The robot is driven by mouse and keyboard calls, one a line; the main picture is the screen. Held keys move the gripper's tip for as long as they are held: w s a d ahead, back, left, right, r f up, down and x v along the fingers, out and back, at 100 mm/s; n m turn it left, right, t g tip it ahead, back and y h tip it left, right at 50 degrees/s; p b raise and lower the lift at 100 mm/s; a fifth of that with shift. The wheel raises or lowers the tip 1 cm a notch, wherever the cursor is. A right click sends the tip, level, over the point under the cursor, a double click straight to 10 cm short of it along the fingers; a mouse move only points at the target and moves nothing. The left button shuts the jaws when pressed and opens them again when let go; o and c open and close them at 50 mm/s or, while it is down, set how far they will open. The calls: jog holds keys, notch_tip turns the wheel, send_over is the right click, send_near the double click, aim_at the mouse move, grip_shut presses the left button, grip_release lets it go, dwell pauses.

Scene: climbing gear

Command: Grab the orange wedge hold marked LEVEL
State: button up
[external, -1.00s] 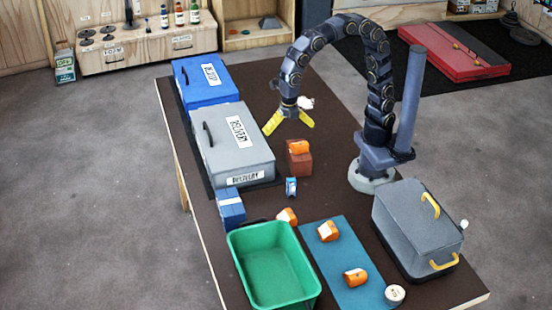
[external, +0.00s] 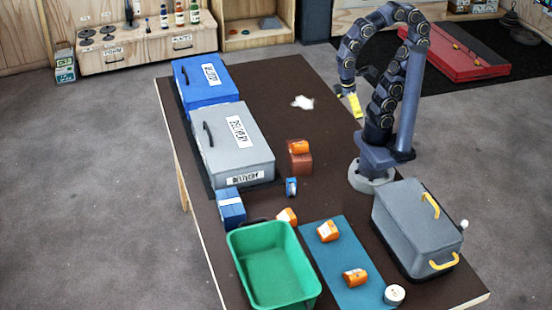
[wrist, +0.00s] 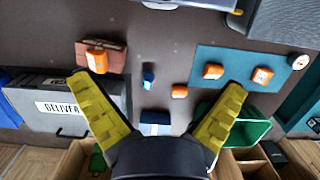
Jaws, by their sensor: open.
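Several orange holds are in view, and their markings are too small to read, so I cannot tell which is marked LEVEL. One orange hold (external: 300,147) sits on a red-brown brick (external: 300,164); it also shows in the wrist view (wrist: 97,61). Another orange hold (external: 288,216) lies beside the green bin's rim. Two more, the upper hold (external: 328,231) and the lower hold (external: 356,278), lie on the teal mat (external: 338,258). My gripper (external: 352,104) is raised above the table near my arm's column. Its yellow fingers are spread and empty in the wrist view (wrist: 159,82).
A green bin (external: 236,240), grey case (external: 245,156) and blue case (external: 208,90) line the left side. A small blue item (external: 291,187) and blue-white box (external: 230,206) stand nearby. A grey box with yellow handles (external: 405,225) is at right. The far table is mostly clear.

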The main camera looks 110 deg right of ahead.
jog(key=shift+c, duration=0.6)
jog(key=t, duration=0.2)
send_over(288, 215)
jog(key=shift+n, duration=0.3)
jog(key=f, duration=2.1)
jog(key=shift+s+f, duration=0.2)
jog(key=shift+f, duration=0.15)
jog(key=shift+w+d+f, duration=0.1)
jog(key=shift+w+f, duration=0.05)
jog(key=shift+f, duration=3.8)
jog(key=c, duration=1.2)
